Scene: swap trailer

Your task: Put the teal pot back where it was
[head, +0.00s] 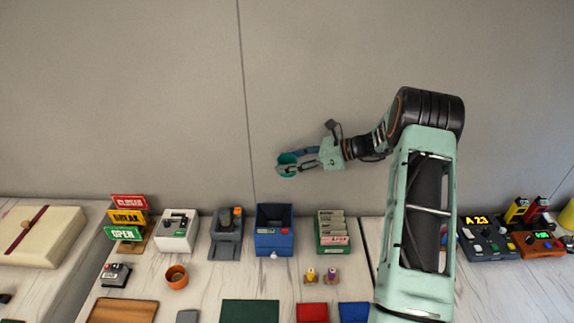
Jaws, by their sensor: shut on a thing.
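The teal pot (287,170) is held in the air, well above the counter and in front of the grey wall. My gripper (290,164) is shut on it, with its fingers around the pot and pointing left. The fingers partly hide the pot. An orange-brown pot (177,284) stands on the counter at the lower left, apart from my gripper.
Along the back of the counter (195,301) stand signs (126,219), a white device (178,229), a grey device (226,233), a blue bin (273,245) and a green file box (332,247). Green (250,312), red (312,313) and blue mats lie in front.

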